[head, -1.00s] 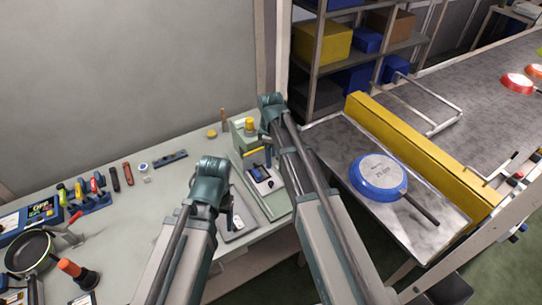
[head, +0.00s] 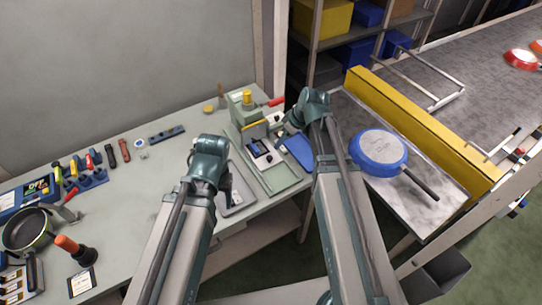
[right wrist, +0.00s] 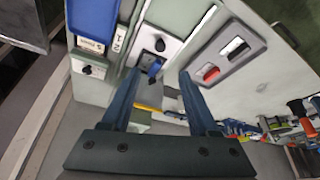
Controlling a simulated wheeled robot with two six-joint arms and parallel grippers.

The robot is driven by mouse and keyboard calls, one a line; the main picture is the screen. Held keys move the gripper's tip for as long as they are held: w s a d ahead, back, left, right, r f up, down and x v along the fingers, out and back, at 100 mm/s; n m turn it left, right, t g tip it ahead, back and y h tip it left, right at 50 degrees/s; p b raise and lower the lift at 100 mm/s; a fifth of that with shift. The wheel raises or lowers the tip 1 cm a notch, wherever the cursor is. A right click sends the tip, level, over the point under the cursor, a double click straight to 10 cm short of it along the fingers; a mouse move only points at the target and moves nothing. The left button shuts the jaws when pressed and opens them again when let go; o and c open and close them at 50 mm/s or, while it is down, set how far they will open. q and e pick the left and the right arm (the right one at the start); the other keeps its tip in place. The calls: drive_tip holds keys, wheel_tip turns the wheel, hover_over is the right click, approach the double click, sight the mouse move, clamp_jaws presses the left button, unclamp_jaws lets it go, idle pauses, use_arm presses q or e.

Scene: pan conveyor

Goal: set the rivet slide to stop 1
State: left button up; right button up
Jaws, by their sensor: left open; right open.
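A green bench fixture (head: 242,108) with a yellow knob and a red handle stands at the back right of the bench. In front of it is a white panel (head: 262,153) with a blue part and a dark knob. The right wrist view shows a white panel (right wrist: 168,45) with a dark knob and a blue piece beyond my fingers; I cannot tell which part is the rivet slide or read its stops. My right gripper (right wrist: 163,85) is open and empty, its fingers pointing toward that panel. My left gripper (head: 228,186) is open over the grey tray, its fingers mostly hidden.
A blue bin (right wrist: 93,20) with a partly legible label is beside the panel. A blue pan (head: 378,150) lies upside down on the metal table right of the bench. Tools fill the bench's left.

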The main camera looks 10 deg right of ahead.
sight(270, 157)
use_arm(q)
drive_tip(key=shift+f, duration=0.1)
use_arm(e)
drive_tip(key=shift+w+f, duration=0.1)
drive_tip(key=shift+f, duration=0.05)
use_arm(q)
wheel_tip(270, 157, down, 13)
drive_tip(key=b, duration=1.2)
drive_tip(key=shift+r+b, duration=0.2)
drive_tip(key=shift+b, duration=0.2)
use_arm(e)
drive_tip(key=x, duration=1.3)
drive_tip(key=shift+a+f, duration=0.15)
drive_tip(key=shift+f, duration=0.1)
clamp_jaws()
